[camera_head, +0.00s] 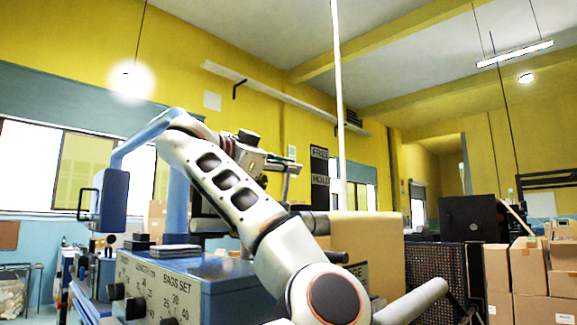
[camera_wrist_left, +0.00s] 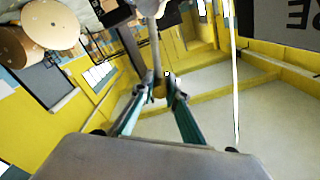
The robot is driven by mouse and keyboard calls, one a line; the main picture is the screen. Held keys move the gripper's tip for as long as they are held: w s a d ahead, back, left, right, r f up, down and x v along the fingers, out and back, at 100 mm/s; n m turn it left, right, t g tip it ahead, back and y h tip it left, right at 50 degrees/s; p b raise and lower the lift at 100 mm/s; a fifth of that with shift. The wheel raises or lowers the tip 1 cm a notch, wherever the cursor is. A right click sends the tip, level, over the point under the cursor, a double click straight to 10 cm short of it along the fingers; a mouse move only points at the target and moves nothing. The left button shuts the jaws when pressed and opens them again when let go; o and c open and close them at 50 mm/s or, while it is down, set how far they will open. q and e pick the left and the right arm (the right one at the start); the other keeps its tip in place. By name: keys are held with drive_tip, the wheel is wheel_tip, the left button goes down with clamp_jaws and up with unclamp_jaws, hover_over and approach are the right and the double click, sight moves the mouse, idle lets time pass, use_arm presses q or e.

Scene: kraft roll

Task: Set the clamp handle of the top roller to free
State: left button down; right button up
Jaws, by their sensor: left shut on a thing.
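The clamp handle (camera_wrist_left: 155,45) shows in the left wrist view as a grey rod coming down from the top edge, with a yellowish knob (camera_wrist_left: 160,88) at its end. My left gripper (camera_wrist_left: 163,84) is shut on the handle near this knob. In the head view my left gripper (camera_head: 292,168) is small, beyond my bent arm, just left of a dark sign plate (camera_head: 319,165) with FREE above and HOLD below. My right gripper is not in view.
A blue machine box (camera_head: 190,280) with dials stands at the lower left. A blue control box (camera_head: 110,200) hangs from a curved arm. Brown kraft rolls (camera_wrist_left: 50,22) show in the left wrist view. Cardboard boxes (camera_head: 527,268) are stacked at the right. A pale vertical pole (camera_head: 338,90) rises behind the sign.

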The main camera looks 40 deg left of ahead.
use_arm(q)
drive_tip(key=shift+a, duration=0.15)
drive_tip(key=c, duration=2)
unclamp_jaws()
drive_tip(key=shift+a, duration=0.15)
drive_tip(key=s, duration=0.7)
drive_tip(key=shift+s+a, duration=0.2)
drive_tip(key=shift+s, duration=0.1)
